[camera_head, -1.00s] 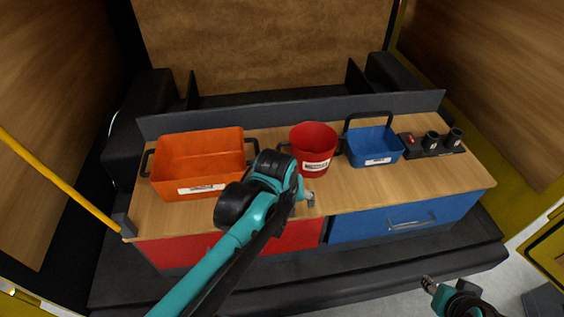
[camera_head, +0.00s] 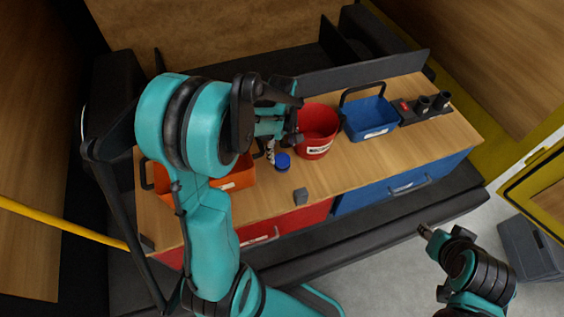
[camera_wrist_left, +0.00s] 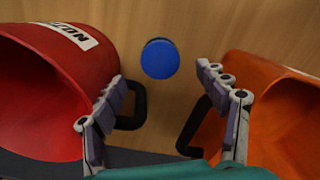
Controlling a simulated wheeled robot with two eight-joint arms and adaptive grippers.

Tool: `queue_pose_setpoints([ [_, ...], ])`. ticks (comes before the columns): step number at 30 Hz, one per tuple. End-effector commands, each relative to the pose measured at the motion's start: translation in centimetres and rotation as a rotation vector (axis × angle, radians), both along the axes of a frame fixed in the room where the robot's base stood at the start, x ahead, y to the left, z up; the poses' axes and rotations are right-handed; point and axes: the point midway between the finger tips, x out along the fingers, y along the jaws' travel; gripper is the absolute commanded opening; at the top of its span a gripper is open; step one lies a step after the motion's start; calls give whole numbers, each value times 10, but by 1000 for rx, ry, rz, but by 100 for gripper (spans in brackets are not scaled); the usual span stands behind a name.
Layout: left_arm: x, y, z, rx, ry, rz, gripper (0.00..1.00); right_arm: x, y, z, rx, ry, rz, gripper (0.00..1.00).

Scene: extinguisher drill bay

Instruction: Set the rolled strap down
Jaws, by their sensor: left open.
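A small blue round roll (camera_head: 283,161), which looks like the rolled strap, rests on the wooden bench top between the orange bin and the red bucket. In the left wrist view the blue roll (camera_wrist_left: 160,58) lies just beyond the fingertips, with a gap on both sides. My left gripper (camera_wrist_left: 162,82) is open and empty; in the head view the left gripper (camera_head: 271,150) is partly hidden by its own arm and points down beside the roll. My right gripper (camera_head: 426,231) is low at the right, off the bench; its jaws are too small to judge.
The red bucket (camera_head: 318,122) and orange bin (camera_head: 240,178) flank the roll closely; their dark handles (camera_wrist_left: 133,105) reach towards the gap. A blue bin (camera_head: 370,113) and a black socket holder (camera_head: 422,110) stand to the right.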

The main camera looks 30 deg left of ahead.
Motion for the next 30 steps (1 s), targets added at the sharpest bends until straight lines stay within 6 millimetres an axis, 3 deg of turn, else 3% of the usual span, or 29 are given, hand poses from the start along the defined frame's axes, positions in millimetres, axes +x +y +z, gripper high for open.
queue_pose_setpoints([
  [5,0,0,-14,0,0,-1,73,0,0,-3,0,0,0,40],
  [15,0,0,-63,0,-1,-1,73,0,0,-14,0,0,0,40],
  [23,0,0,-66,0,-1,-1,73,0,0,-13,0,0,0,40],
  [24,0,0,-66,0,-1,-1,71,0,0,-13,0,0,0,40],
  [26,0,0,-66,0,-1,-2,55,0,0,-13,0,0,0,40],
  [30,0,0,-66,0,-1,-2,18,0,0,-13,0,0,0,40],
])
